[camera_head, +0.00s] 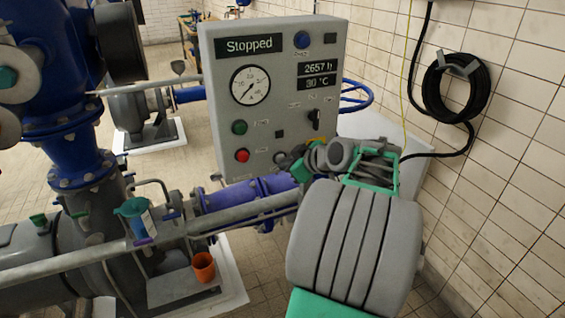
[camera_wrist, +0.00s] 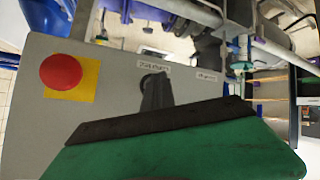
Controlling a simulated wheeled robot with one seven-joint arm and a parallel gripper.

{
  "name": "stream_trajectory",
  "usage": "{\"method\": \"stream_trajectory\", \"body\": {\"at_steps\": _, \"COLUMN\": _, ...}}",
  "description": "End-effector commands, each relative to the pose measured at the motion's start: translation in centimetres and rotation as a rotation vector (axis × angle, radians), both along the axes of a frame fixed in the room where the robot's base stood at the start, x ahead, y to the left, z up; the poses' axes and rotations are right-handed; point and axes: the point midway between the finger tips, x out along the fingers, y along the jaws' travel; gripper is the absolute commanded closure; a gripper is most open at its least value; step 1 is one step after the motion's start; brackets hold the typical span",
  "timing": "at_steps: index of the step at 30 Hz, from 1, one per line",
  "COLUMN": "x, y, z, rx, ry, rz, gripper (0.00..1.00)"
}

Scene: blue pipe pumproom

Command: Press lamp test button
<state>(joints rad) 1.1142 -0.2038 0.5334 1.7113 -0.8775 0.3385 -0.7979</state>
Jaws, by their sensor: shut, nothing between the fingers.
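The grey control panel (camera_head: 215,110) stands in the middle of the head view, and its face also fills much of the wrist view. My gripper (camera_head: 291,162) is shut and empty at the panel's lower right, hiding part of the face. I cannot tell whether it touches the panel.
A red mushroom button (camera_wrist: 62,72) on a yellow plate is close by in the wrist view. A pressure gauge (camera_head: 250,85) and a "Stopped" display (camera_head: 250,45) are on the panel. Blue pipes (camera_head: 240,193) run below it. An orange cup (camera_head: 203,267) stands lower left.

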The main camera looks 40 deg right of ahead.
Motion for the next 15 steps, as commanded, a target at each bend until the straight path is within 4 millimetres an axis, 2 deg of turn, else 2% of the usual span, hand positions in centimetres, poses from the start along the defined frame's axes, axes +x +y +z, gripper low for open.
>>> {"method": "stream_trajectory", "body": {"at_steps": 15, "x": 0.58, "y": -0.20, "z": -0.19, "rx": 0.000, "ry": 0.000, "rz": 0.000, "gripper": 1.00}}
